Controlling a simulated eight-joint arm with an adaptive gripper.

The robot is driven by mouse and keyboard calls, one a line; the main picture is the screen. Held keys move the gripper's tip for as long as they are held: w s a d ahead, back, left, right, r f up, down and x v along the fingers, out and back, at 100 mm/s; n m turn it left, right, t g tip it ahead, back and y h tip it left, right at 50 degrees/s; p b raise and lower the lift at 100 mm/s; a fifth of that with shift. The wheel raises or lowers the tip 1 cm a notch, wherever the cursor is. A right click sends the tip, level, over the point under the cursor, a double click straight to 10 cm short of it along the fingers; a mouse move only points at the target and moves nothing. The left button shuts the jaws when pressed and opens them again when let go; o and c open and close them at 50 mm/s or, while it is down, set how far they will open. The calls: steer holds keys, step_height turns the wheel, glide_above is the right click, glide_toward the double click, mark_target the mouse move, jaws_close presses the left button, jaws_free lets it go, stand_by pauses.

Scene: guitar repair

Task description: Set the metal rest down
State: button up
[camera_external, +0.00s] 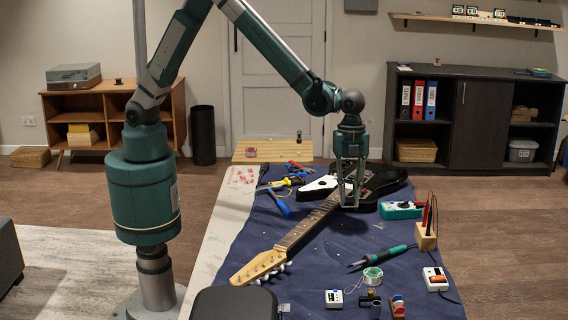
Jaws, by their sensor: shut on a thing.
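My gripper (350,200) points down over the body of the black and white electric guitar (376,187), near the point where the neck joins it. The fingers are closed in on something small that I cannot make out clearly at this size. I take it to be the metal rest, but its shape is hidden by the fingers and the dark guitar. I cannot tell if it touches the guitar. The guitar lies on the blue cloth (330,262), its headstock (259,266) toward the front left.
A soldering iron (390,255), solder spool (372,276), teal meter (401,210) and wooden block with probes (426,240) lie at right. Screwdrivers and pliers (288,181) lie left of the guitar body. Small boxes (334,298) stand at the front. Cloth right of the neck is partly clear.

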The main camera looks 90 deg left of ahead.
steer(key=a+n, duration=0.1)
steer(key=a, duration=0.6)
steer(key=w+a+n, duration=0.1)
steer(key=a, duration=0.6)
steer(key=w+a+n, duration=0.1)
steer(key=a+n, duration=0.1)
steer(key=a, duration=0.5)
steer(key=shift+a+r+t+b, duration=0.1)
steer(key=shift+a+t+b, duration=0.2)
steer(key=shift+a, duration=0.1)
steer(key=s+a+n, duration=0.1)
steer(key=a, duration=0.5)
steer(key=s+a+n, duration=0.1)
steer(key=a, duration=0.6)
steer(key=s+a+n, duration=0.1)
steer(key=a+n, duration=0.1)
steer(key=a, duration=0.5)
steer(key=shift+s+b, duration=0.25)
steer(key=shift+b, duration=0.05)
steer(key=s+a+n, duration=0.3)
steer(key=s+a, duration=0.5)
steer(key=a, duration=0.3)
steer(key=s+a+n+y+b, duration=0.1)
steer(key=s+a+n, duration=0.2)
steer(key=s+a, duration=0.5)
steer(key=s+a+n, duration=0.3)
steer(key=s+a, duration=0.6)
steer(key=a, duration=0.7)
steer(key=shift+f+t, duration=0.2)
steer(key=shift+t, duration=0.2)
